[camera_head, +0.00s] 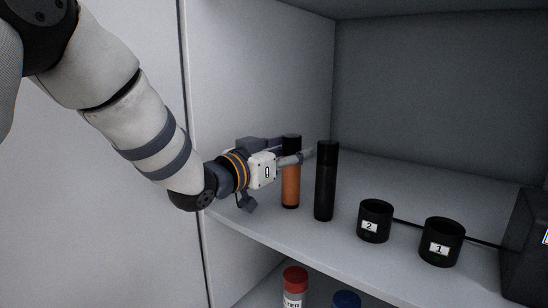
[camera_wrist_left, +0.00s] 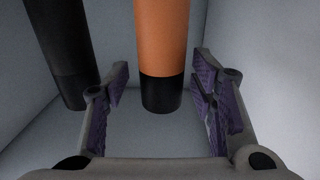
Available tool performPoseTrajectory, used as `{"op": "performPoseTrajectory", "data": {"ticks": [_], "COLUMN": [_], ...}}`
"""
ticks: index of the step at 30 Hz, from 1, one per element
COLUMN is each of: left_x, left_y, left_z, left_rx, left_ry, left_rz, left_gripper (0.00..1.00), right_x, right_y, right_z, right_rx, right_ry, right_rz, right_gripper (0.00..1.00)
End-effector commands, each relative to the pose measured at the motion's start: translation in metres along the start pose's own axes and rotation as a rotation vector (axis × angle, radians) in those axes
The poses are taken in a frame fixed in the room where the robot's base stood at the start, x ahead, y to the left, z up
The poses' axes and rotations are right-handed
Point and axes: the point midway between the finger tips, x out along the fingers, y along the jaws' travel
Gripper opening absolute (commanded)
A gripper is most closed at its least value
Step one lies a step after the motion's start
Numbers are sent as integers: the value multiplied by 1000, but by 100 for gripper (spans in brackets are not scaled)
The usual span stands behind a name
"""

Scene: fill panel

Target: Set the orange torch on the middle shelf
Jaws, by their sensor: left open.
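The orange torch (camera_head: 291,188) with black ends stands upright on the middle shelf (camera_head: 290,232), near the left wall. My left gripper (camera_head: 294,158) is at the torch, its fingers open. In the left wrist view the orange torch (camera_wrist_left: 161,42) shows between and just beyond the open fingers (camera_wrist_left: 163,92), with a gap on each side. Its black end rests on or close to the shelf surface. A black torch (camera_head: 325,182) stands upright just to the right; it also shows in the left wrist view (camera_wrist_left: 62,50). My right gripper is not in view.
Two black cups labelled 2 (camera_head: 375,222) and 1 (camera_head: 441,242) stand further right on the shelf, with a dark box (camera_head: 526,245) at the right edge. Below are a red-capped bottle (camera_head: 294,284) and a blue-capped one (camera_head: 346,299). The shelf behind is clear.

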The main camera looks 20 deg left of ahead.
Motion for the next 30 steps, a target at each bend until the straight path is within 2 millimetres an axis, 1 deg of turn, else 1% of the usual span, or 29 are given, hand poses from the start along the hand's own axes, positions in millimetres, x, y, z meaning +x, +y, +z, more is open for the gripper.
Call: {"op": "performPoseTrajectory", "data": {"ticks": [3, 9, 13, 15, 18, 30], "left_x": [-29, -79, -99, -104, -107, -107], "left_y": [-1, 0, 0, 0, 0, 0], "left_z": [0, 0, 0, 0, 1, 1], "left_rx": [-3, -4, -1, -1, -1, -1], "left_ry": [-1, 1, 0, 0, -1, -1], "left_rz": [-3, -2, -2, 0, 0, 0], "left_gripper": [51, 51, 51, 51, 51, 51], "right_x": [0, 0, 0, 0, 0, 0], "right_y": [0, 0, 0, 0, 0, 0], "right_z": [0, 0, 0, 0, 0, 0], "right_rx": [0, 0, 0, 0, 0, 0], "right_ry": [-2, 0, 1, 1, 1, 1], "right_rz": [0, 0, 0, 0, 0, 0], "right_gripper": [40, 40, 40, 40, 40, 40]}}
